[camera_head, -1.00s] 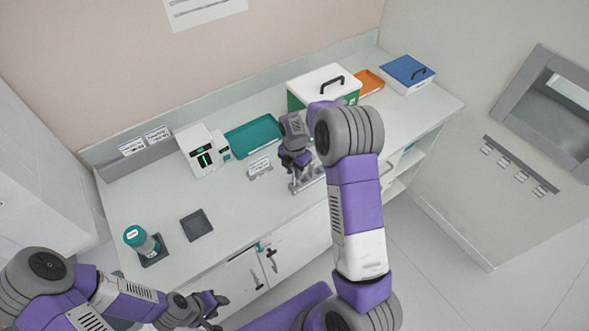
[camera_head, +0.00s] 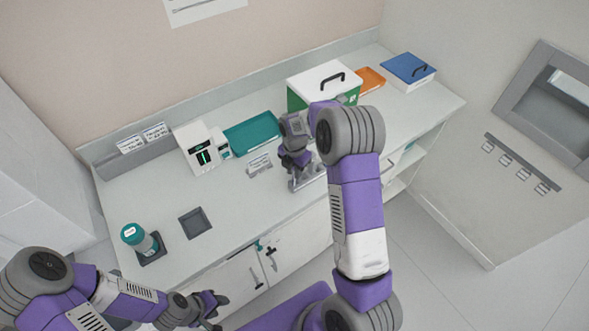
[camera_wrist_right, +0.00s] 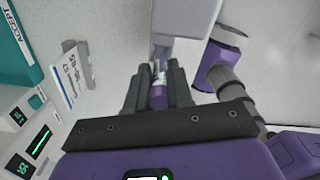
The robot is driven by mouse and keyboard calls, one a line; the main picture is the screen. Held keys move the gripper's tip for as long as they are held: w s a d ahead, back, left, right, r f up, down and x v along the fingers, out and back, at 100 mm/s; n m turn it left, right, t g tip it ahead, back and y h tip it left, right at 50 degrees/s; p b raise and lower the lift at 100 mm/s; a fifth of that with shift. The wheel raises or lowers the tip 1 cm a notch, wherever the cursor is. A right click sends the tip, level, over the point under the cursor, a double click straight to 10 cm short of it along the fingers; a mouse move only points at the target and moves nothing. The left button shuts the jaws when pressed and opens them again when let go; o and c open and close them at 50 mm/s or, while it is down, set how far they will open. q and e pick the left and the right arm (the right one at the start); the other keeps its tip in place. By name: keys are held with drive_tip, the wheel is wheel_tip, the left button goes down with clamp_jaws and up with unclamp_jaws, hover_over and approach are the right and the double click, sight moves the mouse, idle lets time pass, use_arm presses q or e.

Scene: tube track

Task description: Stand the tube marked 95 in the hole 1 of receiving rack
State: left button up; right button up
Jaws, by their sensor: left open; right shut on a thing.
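My right gripper (camera_wrist_right: 155,92) is shut on a tube (camera_wrist_right: 158,94) with a purple cap; the tube's mark cannot be read. In the head view this gripper (camera_head: 294,166) points down over a grey rack (camera_head: 308,180) near the counter's front edge, partly hidden by my arm. In the wrist view a pale grey block (camera_wrist_right: 185,22) lies just beyond the fingertips; I cannot tell whether the tube is inside a hole. My left gripper (camera_head: 218,299) is open and empty, low in front of the counter.
A white device with a green display (camera_head: 200,150), a teal tray (camera_head: 252,134) and a small label card (camera_head: 259,165) stand left of the right gripper. A green-and-white box (camera_head: 322,82) is behind it. A teal-capped bottle (camera_head: 138,238) and a dark pad (camera_head: 195,223) are at left.

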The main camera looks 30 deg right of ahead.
drive_tip(key=shift+f, duration=0.25)
drive_tip(key=o, duration=0.9)
drive_tip(key=shift+r, duration=0.1)
wheel_tip(320, 180, up, 8)
drive_tip(key=shift+f, duration=0.25)
idle(0.8)
